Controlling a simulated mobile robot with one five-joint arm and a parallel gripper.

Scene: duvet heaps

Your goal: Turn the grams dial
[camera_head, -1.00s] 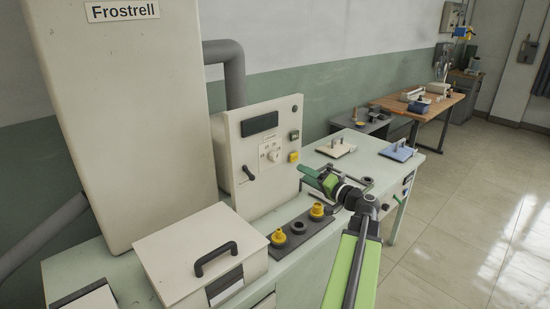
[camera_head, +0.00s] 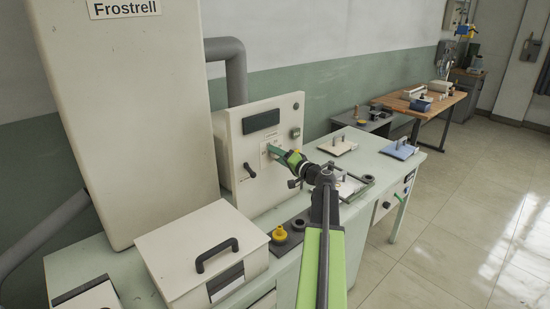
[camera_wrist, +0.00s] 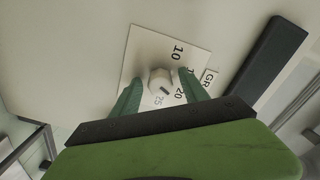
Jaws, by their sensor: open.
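The grams dial (camera_wrist: 160,82) is a pale round knob with a dark pointer mark, on a white plate with the numbers 10, 20 and 25 in the wrist view. A label starting "GR" sits beside it, partly cut off. My gripper (camera_wrist: 158,90) is open, with its two green fingers on either side of the knob; I cannot tell whether they touch it. In the head view my gripper (camera_head: 275,151) is at the front of the white control panel (camera_head: 284,115) and hides the dial.
The panel also carries a dark display (camera_head: 261,120) and a black lever (camera_head: 249,170). Below are a yellow knob (camera_head: 279,234) on a dark strip and a white lidded box (camera_head: 190,262) with a black handle. The bench (camera_head: 370,175) has some free room at right.

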